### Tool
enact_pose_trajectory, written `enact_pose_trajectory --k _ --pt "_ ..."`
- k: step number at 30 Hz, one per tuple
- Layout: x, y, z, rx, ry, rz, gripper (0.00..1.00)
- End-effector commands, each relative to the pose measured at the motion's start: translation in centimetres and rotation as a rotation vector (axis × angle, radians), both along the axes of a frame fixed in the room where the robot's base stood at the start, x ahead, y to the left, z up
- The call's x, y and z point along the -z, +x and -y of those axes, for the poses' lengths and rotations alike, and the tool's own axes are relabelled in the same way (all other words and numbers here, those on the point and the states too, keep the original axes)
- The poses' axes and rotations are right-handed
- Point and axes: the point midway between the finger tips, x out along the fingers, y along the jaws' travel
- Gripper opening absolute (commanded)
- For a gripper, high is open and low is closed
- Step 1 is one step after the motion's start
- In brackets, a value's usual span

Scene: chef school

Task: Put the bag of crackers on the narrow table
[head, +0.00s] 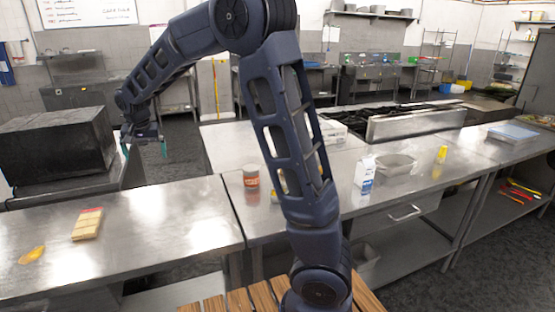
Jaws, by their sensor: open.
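A tan, cracker-like packet with a red end (87,226) lies on the left steel table (165,222); it looks like the bag of crackers. My gripper (145,151) hangs at the end of my raised arm, with its two teal fingertips apart and nothing between them. In the picture it is above and right of the packet, beside the black box, and clear of the packet. Several steel tables show, and I cannot tell which one is the narrow table.
A large black box (56,146) stands behind the left table. A yellow item (31,255) lies near the packet. Wooden slats (240,303) show at the bottom.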

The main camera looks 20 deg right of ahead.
Motion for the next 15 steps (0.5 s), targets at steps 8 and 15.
enact_pose_trajectory --k 8,15 --pt "-4.4 -2.8 12.7 0.002 0.040 -0.007 1.00" --pt "-6.8 -7.5 21.8 -0.009 0.056 0.009 1.00"
